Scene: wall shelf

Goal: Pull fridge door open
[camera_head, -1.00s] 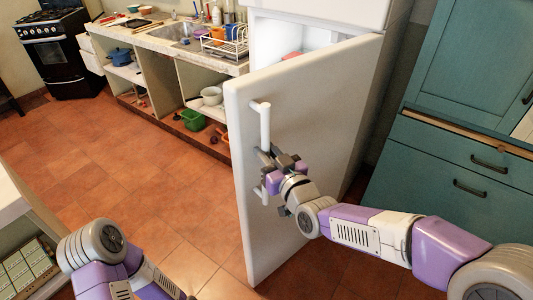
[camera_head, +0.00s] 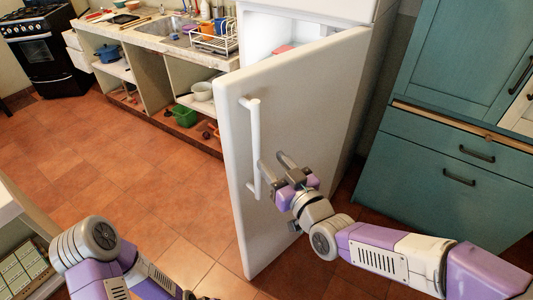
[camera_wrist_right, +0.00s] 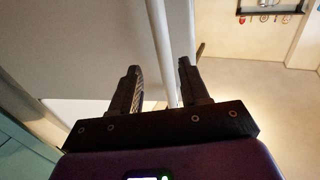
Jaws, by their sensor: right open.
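The white fridge door (camera_head: 300,110) stands partly open, swung out from the fridge body (camera_head: 375,95). Its white vertical bar handle (camera_head: 253,145) is near the door's free edge. My right gripper (camera_head: 274,163) is open just right of the handle, in front of the door face. In the right wrist view the handle bar (camera_wrist_right: 160,50) shows between the two spread fingers (camera_wrist_right: 158,75), with no visible grip on it. My left arm shows at the lower left, but its gripper is out of view.
A counter (camera_head: 165,42) with a sink and dish rack stands behind the door at left. Teal cabinets (camera_head: 440,150) are close on the right. A pale shelf unit (camera_head: 20,205) is at the left edge. The tiled floor left of the door is clear.

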